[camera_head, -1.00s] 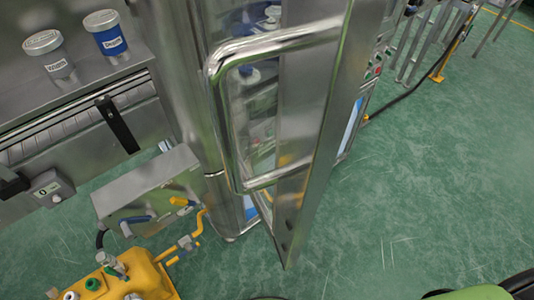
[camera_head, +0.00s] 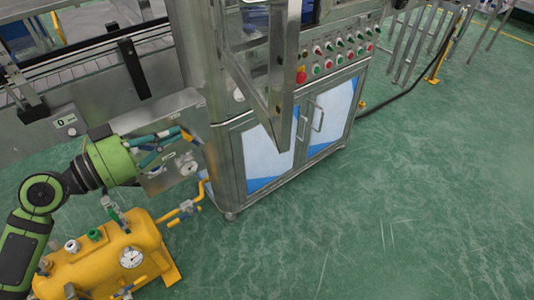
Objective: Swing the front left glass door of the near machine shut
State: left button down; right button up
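The front left glass door (camera_head: 280,110) of the near machine stands ajar, swung out from the cabinet towards me. I see its lower metal frame and bottom corner; its upper part is cut off by the top edge. My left gripper (camera_head: 178,144) is left of and below the door, in front of a small metal box. Its teal fingers look spread, with nothing visible between them, and it is apart from the door and handle. My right gripper is not in view.
A yellow tank (camera_head: 100,260) with pipes and a gauge stands at lower left. A conveyor (camera_head: 90,65) runs at upper left. The green floor (camera_head: 400,200) at right is clear.

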pick_arm(q)
jog(key=s+d+r+m+g+h, duration=0.35)
jog(key=s+d+r+m, duration=0.2)
jog(key=s, duration=0.35)
jog(key=p+x, duration=0.7)
jog(key=x, duration=0.7)
jog(key=shift+w+f, duration=0.25)
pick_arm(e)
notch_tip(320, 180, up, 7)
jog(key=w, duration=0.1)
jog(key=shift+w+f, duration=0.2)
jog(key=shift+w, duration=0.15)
pick_arm(q)
jog(key=shift+n, duration=0.35)
